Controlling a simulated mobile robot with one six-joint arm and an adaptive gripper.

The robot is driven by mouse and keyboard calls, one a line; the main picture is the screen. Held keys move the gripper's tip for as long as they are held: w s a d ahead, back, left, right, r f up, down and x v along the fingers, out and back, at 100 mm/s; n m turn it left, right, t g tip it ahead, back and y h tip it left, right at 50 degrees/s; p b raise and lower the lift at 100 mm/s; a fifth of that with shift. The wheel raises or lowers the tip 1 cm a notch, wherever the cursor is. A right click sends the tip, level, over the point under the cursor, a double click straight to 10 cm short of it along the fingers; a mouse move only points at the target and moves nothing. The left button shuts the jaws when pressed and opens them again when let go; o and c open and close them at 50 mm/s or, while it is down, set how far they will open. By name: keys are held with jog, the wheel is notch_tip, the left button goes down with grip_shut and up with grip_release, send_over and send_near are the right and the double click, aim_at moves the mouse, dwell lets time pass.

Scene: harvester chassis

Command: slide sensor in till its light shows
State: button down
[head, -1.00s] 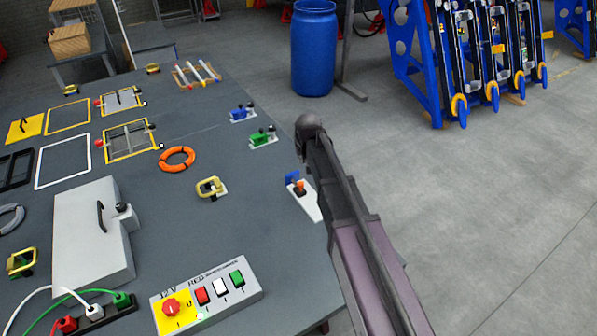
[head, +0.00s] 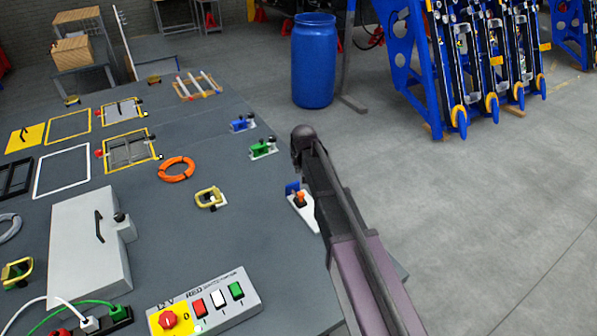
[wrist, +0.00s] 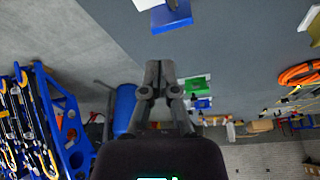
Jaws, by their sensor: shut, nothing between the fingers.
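A small fixture with a blue block and an orange part on a white plate (head: 305,208) sits at the table's right edge, partly hidden by my arm. In the wrist view a blue block (wrist: 171,17) shows at the top, beyond my fingertips and apart from them. I cannot tell which piece is the sensor, and I see no lit sensor light. My gripper (wrist: 160,66) is shut and empty. In the head view my arm hides its fingers. A green fixture (head: 262,149) and a blue fixture (head: 242,124) stand farther back on the table.
A switch box (head: 240,308) with a red knob and coloured switches is at the front. A grey box (head: 85,250), an orange ring (head: 177,169) and a yellow handle (head: 210,198) lie to the left. A blue drum (head: 313,65) and blue racks (head: 425,75) stand on the floor beyond.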

aim_at(297, 184)
jog(key=shift+b+x, duration=3.8)
jog(key=shift+x, duration=0.55)
jog(key=s, duration=0.2)
jog(key=s+d, duration=0.1)
jog(key=shift+s+r, duration=0.1)
jog(key=shift+r, duration=0.2)
jog(key=shift+s, duration=0.35)
jog(key=shift+s+d, duration=0.2)
jog(key=shift+s, duration=0.3)
jog(key=shift+w, duration=0.1)
